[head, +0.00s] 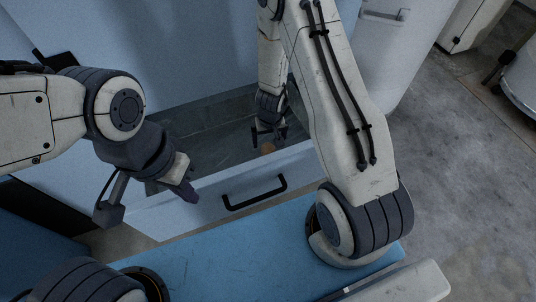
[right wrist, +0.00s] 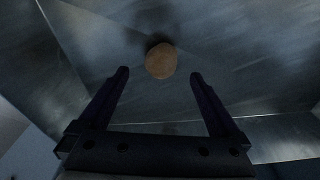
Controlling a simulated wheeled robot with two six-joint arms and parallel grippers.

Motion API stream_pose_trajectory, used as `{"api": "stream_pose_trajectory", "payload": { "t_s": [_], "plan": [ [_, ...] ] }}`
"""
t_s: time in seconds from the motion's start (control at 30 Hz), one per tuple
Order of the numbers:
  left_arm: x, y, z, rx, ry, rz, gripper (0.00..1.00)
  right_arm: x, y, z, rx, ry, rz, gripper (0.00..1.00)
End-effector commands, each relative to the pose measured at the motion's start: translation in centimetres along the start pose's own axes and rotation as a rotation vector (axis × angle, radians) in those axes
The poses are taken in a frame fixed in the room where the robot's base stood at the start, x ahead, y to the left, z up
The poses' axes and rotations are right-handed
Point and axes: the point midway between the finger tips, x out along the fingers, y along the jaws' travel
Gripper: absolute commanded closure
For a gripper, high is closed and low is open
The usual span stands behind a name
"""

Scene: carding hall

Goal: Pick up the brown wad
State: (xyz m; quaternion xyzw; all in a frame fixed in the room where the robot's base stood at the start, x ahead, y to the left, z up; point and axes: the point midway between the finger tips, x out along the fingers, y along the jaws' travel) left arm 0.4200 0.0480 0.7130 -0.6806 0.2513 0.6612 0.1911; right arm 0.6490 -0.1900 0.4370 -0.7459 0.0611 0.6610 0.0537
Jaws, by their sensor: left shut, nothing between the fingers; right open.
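The brown wad (head: 267,148) lies inside an open drawer (head: 215,187), partly covered by my right gripper in the head view. In the right wrist view the round, tan-brown wad (right wrist: 160,61) rests on the grey metal drawer floor. My right gripper (head: 269,136) reaches down into the drawer by the wad. In the right wrist view its two fingers (right wrist: 159,76) are open, with the wad just beyond the tips, roughly centred between them. Nothing is held. My left gripper (head: 187,192) is shut and empty, over the left part of the drawer's front.
The drawer has a black bar handle (head: 255,193) on its pale front panel. Its metal walls surround the wad. A pale blue cabinet face (head: 150,50) rises behind it. Bare concrete floor (head: 460,160) lies to the right, with machine parts (head: 520,80) at the far right edge.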

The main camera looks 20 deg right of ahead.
Motion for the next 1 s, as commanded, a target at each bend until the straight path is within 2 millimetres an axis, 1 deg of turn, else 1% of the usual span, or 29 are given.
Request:
{"api": "stream_pose_trajectory", "payload": {
  "t_s": [0.03, 0.17, 0.33, 0.43, 0.5, 0.73, 0.77, 0.8, 0.87, 0.9, 0.97, 1.0],
  "plan": [
    [0.4, 0.0, 0.0, 0.000, 0.000, 0.000, 1.00, 0.5, 0.0, 0.0, 0.000, 0.000, 0.000, 0.01],
    [1.1, -0.1, 0.1, 0.000, 0.000, 0.000, 1.00, 1.4, -0.1, 0.0, -0.001, 0.000, -0.001, 0.01],
    [3.2, -0.2, 0.2, 0.000, 0.000, 0.000, 1.00, 4.0, -0.3, 0.1, -0.001, -0.001, -0.001, 0.01],
    [4.2, -0.3, 0.2, 0.000, 0.000, 0.000, 1.00, 5.2, -0.3, 0.0, -0.001, 0.000, -0.001, 0.01],
    [4.5, -0.3, 0.2, 0.000, 0.000, 0.000, 1.00, 5.5, -0.3, 0.0, 0.000, 0.000, -0.001, 0.01],
    [4.2, -0.3, 0.2, 0.000, 0.000, 0.000, 1.00, 5.3, -0.3, -0.1, -0.001, 0.000, -0.001, 0.01],
    [4.2, -0.3, 0.2, 0.000, 0.000, 0.000, 1.00, 5.3, -0.3, -0.1, -0.001, 0.000, -0.001, 0.12],
    [4.2, -0.3, 0.2, 0.000, 0.000, 0.000, 1.00, 5.3, -0.3, -0.1, -0.001, 0.000, -0.001, 0.28],
    [4.2, -0.3, 0.2, 0.000, 0.000, 0.000, 1.00, 5.3, -0.3, -0.1, -0.001, 0.000, -0.001, 0.51],
    [4.2, -0.3, 0.2, 0.000, 0.000, 0.000, 1.00, 5.3, -0.3, -0.1, -0.001, 0.000, -0.001, 0.66],
    [4.2, -0.3, 0.2, 0.000, 0.000, 0.000, 1.00, 5.3, -0.3, -0.1, -0.001, 0.000, -0.001, 0.89],
    [4.2, -0.3, 0.2, 0.000, 0.000, 0.000, 1.00, 5.3, -0.3, -0.1, -0.001, 0.000, -0.001, 0.90]
  ]
}}
